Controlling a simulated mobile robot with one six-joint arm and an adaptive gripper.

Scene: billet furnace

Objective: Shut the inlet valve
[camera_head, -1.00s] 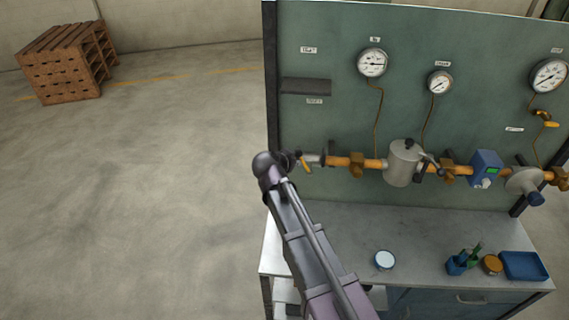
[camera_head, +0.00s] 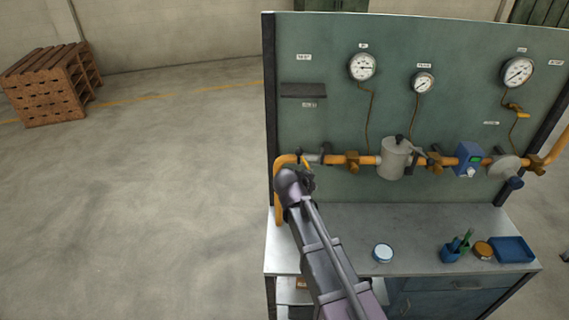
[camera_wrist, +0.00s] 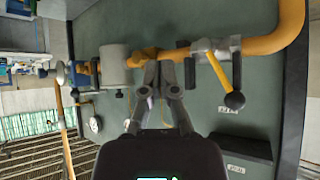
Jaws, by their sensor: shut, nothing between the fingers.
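An orange pipe (camera_head: 359,160) runs across the front of a green panel. At its left end, by the bend, is a grey valve body (camera_head: 315,158) with a yellow lever (camera_head: 306,164); I take it for the inlet valve, but no readable label confirms this. In the wrist view, which is upside down, the valve body (camera_wrist: 217,45) is right of my gripper, with the slanted yellow lever (camera_wrist: 218,72) and a black ball knob (camera_wrist: 235,100) beside it. My gripper (camera_wrist: 158,66) is shut and empty, apart from the lever. In the head view my arm partly hides it.
Along the pipe are a grey canister (camera_head: 396,158), a blue meter box (camera_head: 468,158) and a round disc fitting (camera_head: 503,167). Gauges (camera_head: 362,67) hang above. The bench (camera_head: 345,225) below holds a round tin (camera_head: 383,253) and a blue tray (camera_head: 512,249). The floor at left is open.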

